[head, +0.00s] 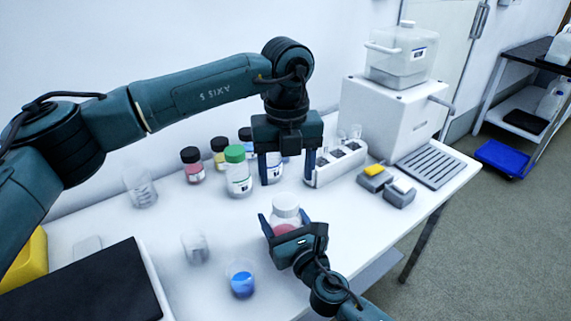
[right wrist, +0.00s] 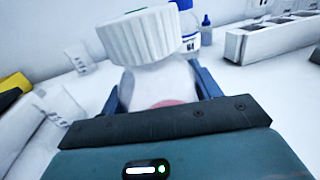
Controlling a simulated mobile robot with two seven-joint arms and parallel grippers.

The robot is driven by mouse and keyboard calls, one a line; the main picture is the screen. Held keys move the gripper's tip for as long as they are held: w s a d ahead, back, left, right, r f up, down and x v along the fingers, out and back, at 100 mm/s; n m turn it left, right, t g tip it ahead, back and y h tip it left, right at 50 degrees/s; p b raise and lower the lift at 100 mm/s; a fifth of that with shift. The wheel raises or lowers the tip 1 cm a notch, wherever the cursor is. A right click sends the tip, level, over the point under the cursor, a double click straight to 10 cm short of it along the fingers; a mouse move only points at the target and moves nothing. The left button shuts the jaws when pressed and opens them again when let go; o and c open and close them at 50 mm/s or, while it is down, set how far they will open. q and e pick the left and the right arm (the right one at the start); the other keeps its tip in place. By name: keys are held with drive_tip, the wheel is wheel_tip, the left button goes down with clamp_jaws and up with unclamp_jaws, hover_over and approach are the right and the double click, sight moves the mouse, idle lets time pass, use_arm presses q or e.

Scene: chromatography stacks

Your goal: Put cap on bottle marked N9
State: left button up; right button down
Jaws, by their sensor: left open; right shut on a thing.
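My right gripper (head: 284,218) is shut on a clear bottle (head: 285,229) with pinkish contents and holds it near the middle of the table. A ribbed white cap (head: 286,200) sits on the bottle's top; I cannot tell how tightly. In the right wrist view the cap (right wrist: 145,37) covers the neck of the held bottle (right wrist: 160,82), between the blue fingers. No N9 mark is readable on it. My left gripper (head: 287,176) is open and empty, pointing down, above and behind the capped bottle.
A green-capped bottle (head: 237,172), a red-filled bottle (head: 192,167) and others stand behind to the left. A white rack (head: 336,164) is right of my left gripper. A beaker with blue liquid (head: 242,280) stands at the front. A white machine (head: 385,120) stands at the back right.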

sight(285, 201)
use_arm(q)
drive_tip(key=n, duration=0.7)
drive_tip(key=shift+r, duration=0.2)
drive_tip(key=n, duration=0.3)
drive_tip(key=shift+r+n, duration=0.1)
drive_tip(key=shift+n, duration=0.2)
drive_tip(key=n, duration=0.3)
drive_tip(key=shift+a+n, duration=0.1)
drive_tip(key=shift+n, duration=0.2)
drive_tip(key=shift+f, duration=3.95)
drive_tip(key=shift+c, duration=0.5)
